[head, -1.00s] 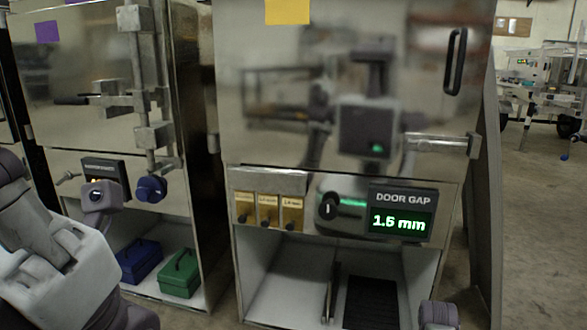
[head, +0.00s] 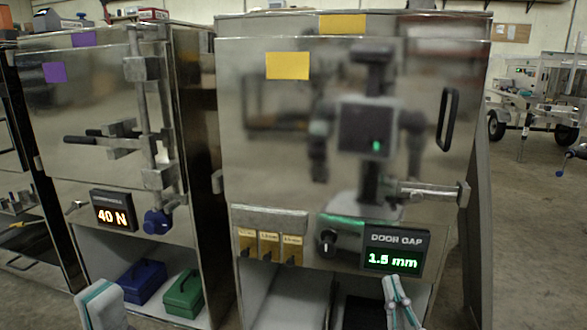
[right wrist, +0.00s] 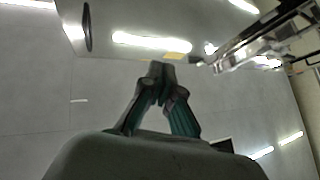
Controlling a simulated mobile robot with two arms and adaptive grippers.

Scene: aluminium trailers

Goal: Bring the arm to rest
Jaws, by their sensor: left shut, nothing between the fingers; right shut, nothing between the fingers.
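My left gripper (head: 104,308) shows at the lower left of the head view, in front of the left cabinet and apart from it; it is shut and empty. My right gripper (head: 402,302) shows at the bottom right of the head view, in front of the right cabinet's lower opening. In the right wrist view its two fingers (right wrist: 160,72) meet at the tips with nothing between them. That view looks up across a shiny panel with reflected lights.
The right cabinet (head: 300,120) has a closed mirror-like door, a latch (head: 425,190) and a display (head: 392,260) reading 1.5 mm. The left cabinet's display (head: 113,211) reads 40 N. A blue box (head: 138,283) and a green box (head: 184,292) stand below. Open floor (head: 530,230) lies right.

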